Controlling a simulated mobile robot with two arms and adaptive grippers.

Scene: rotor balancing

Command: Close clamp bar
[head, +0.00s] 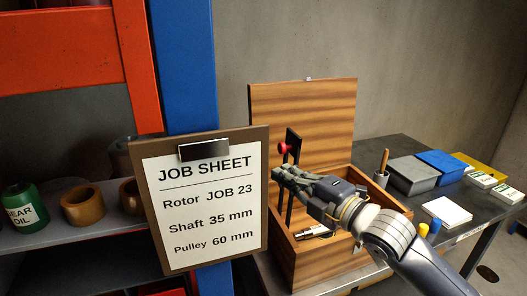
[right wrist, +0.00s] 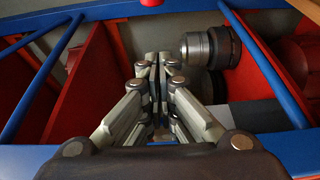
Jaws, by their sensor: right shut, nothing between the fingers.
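A black upright bar (head: 294,146) with a red knob (head: 283,148) stands in the open wooden box (head: 345,265) in the head view; it looks like the clamp bar. It stands up rather than lying across the box. My right gripper (head: 279,174) is in front of it, just below the knob, and hides its middle part. Whether they touch I cannot tell. In the right wrist view the right gripper's fingers (right wrist: 152,62) are together and empty. My left gripper is not in view.
The box's lid (head: 325,105) stands open behind. A job sheet board (head: 152,205) is close on the left, before a shelf (head: 60,253). The dark bench (head: 395,150) carries several boxes. In the right wrist view, a metal cylinder (right wrist: 195,48) is beside the fingertips, with blue bars (right wrist: 265,62) around.

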